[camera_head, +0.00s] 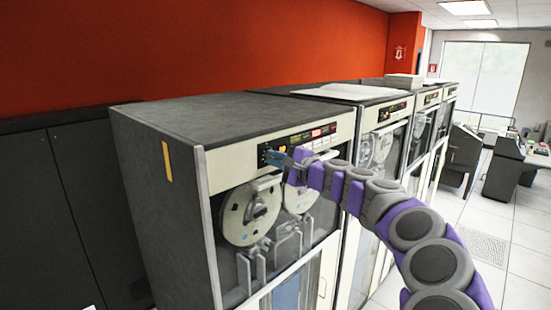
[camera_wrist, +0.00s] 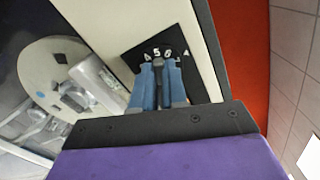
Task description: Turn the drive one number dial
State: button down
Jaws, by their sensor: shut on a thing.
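The nearest tape drive (camera_head: 165,200) has a black control strip (camera_head: 310,136) across its top front. The number dial sits at the strip's left end. In the wrist view, its black plate (camera_wrist: 132,58) carries white characters, among them a 5 and a 6, in an arc above the fingertips. My gripper (camera_head: 270,157) reaches in from the right to this end of the strip. In the wrist view, the blue fingers of my gripper (camera_wrist: 159,68) are closed around the dark dial knob (camera_wrist: 158,63). The fingers hide most of the knob, so its pointer setting cannot be read.
Tape reels (camera_head: 250,211) sit just below the strip, behind the drive's front; one reel (camera_wrist: 53,78) is at left in the wrist view. More drives (camera_head: 384,135) stand in a row to the right. Free floor (camera_head: 520,225) lies right of my arm.

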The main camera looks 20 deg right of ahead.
jog(key=shift+w+f, duration=0.1)
jog(key=shift+f, duration=0.25)
jog(key=c, duration=1.4)
grip_release()
jog(key=shift+o, duration=1.2)
jog(key=shift+w+d+r, duration=0.1)
jog(key=shift+d, duration=0.05)
jog(key=shift+r, duration=0.1)
jog(key=shift+s, duration=0.25)
jog(key=b+v, duration=0.3)
jog(key=v, duration=1.4)
jog(key=shift+d, duration=0.2)
